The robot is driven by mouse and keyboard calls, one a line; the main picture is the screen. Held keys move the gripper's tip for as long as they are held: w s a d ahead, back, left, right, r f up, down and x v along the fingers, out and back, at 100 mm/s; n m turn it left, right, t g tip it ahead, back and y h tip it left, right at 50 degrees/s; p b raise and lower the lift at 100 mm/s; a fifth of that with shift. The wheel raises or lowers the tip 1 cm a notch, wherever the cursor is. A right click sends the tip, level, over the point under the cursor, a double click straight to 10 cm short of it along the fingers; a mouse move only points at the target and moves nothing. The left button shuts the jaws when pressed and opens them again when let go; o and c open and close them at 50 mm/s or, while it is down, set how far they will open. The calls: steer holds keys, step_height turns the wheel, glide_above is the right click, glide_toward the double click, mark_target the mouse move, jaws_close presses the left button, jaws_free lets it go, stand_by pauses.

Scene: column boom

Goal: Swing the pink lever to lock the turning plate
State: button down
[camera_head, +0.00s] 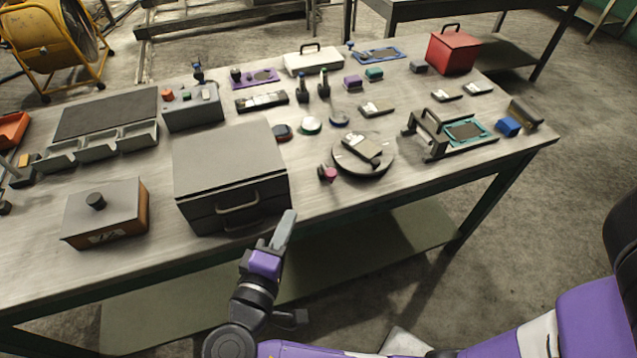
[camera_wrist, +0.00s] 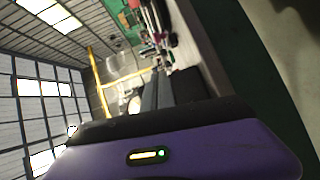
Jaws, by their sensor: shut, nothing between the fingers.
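A round turning plate (camera_head: 380,168) lies on the workbench right of centre, with a grey and tan block (camera_head: 361,148) on top of it. The small pink lever (camera_head: 328,174) is at the plate's left front side, close to its rim. My gripper (camera_head: 287,222) is shut and empty, in front of the bench's front edge and beside the grey case. It is to the left of and nearer than the lever, and apart from it. In the wrist view, the purple wrist housing fills the bottom and the bench shows tilted, with its small items unclear.
A grey case with a handle (camera_head: 230,165) stands just left of my gripper. A metal frame fixture (camera_head: 432,138) stands right of the plate. Small parts (camera_head: 311,125) lie behind the plate. The bench top (camera_head: 420,175) in front of the plate is clear.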

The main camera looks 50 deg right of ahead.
mark_target(336, 175)
steer(key=p+x, duration=0.1)
steer(key=x, duration=0.8)
steer(key=shift+p, duration=0.4)
steer(key=d, duration=0.2)
steer(key=s+d+p, duration=0.1)
steer(key=d, duration=0.1)
steer(key=shift+f, duration=0.35)
steer(key=shift+s+d+f, duration=0.1)
steer(key=shift+d, duration=0.15)
steer(key=shift+s+d+n+t+y+p, duration=0.25)
steer(key=shift+s+n+t+y+p, duration=0.2)
steer(key=shift+n+t, duration=0.4)
steer(key=shift+s+d+n+t+y, duration=0.25)
steer(key=shift+s+n+t+y, duration=0.25)
steer(key=shift+t, duration=0.25)
steer(key=shift+s+d+n+t+y, duration=0.35)
steer(key=shift+n+t, duration=0.2)
steer(key=shift+t, duration=0.15)
steer(key=n+t+y, duration=0.1)
steer(key=s+d+n+t+y, duration=0.1)
steer(key=shift+d+n+t+y, duration=0.25)
steer(key=shift+n+t+y, duration=0.05)
steer(key=shift+t+y, duration=0.1)
steer(key=shift+s+d+n+t+y+b, duration=0.2)
steer(key=shift+d+n+t+y+b, duration=0.25)
steer(key=shift+n+t+y, duration=0.45)
steer(key=shift+s+d, duration=0.25)
steer(key=shift+d, duration=1.2)
